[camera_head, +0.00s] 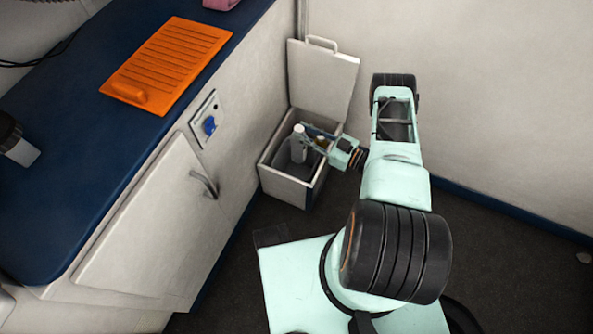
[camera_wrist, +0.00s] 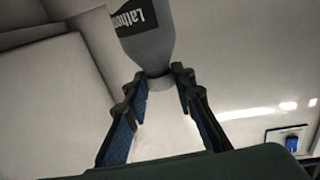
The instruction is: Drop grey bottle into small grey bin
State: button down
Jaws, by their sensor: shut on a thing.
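The grey bottle (camera_wrist: 150,45) has a dark label with white lettering. In the wrist view my gripper (camera_wrist: 158,82) is shut on its narrow end, and the wide end runs out of the top of the picture. In the head view the pale bottle (camera_head: 298,146) shows over the opening of the small grey bin (camera_head: 284,187), with my gripper (camera_head: 309,134) just to its right. The bin is a box on the floor with its lid (camera_head: 322,80) raised. How far the bottle is below the rim is hard to tell.
The cabinet (camera_head: 150,230) with a blue counter (camera_head: 60,180) stands left of the bin. An orange slatted mat (camera_head: 165,62) lies on the counter. The wall is close behind.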

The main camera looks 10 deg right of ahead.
jog(key=shift+r, duration=0.1)
jog(key=c, duration=1.5)
grip_release()
jog(key=shift+c, duration=0.2)
jog(key=v, duration=1.2)
